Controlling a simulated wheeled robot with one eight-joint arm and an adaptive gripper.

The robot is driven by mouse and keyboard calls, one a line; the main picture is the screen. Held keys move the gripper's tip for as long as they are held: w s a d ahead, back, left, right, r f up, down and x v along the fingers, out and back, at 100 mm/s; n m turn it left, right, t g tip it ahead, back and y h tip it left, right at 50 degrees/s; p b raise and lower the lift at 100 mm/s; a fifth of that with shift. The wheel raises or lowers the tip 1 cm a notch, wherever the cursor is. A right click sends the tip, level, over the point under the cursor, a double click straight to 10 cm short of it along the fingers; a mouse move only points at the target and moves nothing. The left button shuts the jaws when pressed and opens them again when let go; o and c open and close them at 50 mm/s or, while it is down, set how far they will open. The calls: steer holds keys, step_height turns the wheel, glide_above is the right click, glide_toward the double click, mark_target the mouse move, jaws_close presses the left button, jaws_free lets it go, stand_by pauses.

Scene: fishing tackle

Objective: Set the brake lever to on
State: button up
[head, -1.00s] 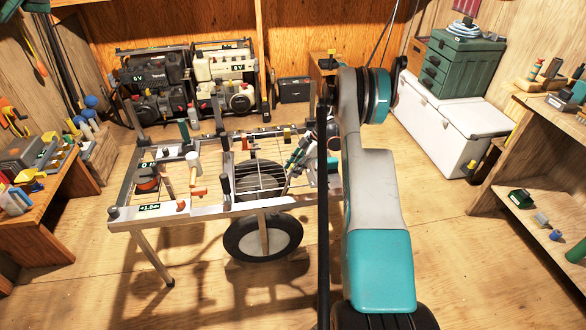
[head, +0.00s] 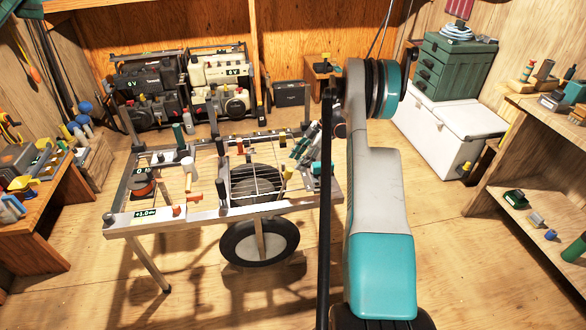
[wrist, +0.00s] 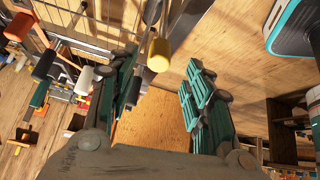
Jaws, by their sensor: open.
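In the wrist view, the yellow knob (wrist: 158,54) shows ahead between the teal fingers of my open gripper (wrist: 163,80), nearer the left finger. Nothing is held. The lower part of the lever is hidden or unclear.
A red handle (head: 180,210) and a white-headed handle (head: 188,164) are on the cart's left part. Black-knobbed posts (head: 221,188) stand near the wheel. Two engine units stand behind; a white chest (head: 445,130) is right. Open floor lies in front.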

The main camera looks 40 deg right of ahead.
steer(key=shift+v, duration=2.6)
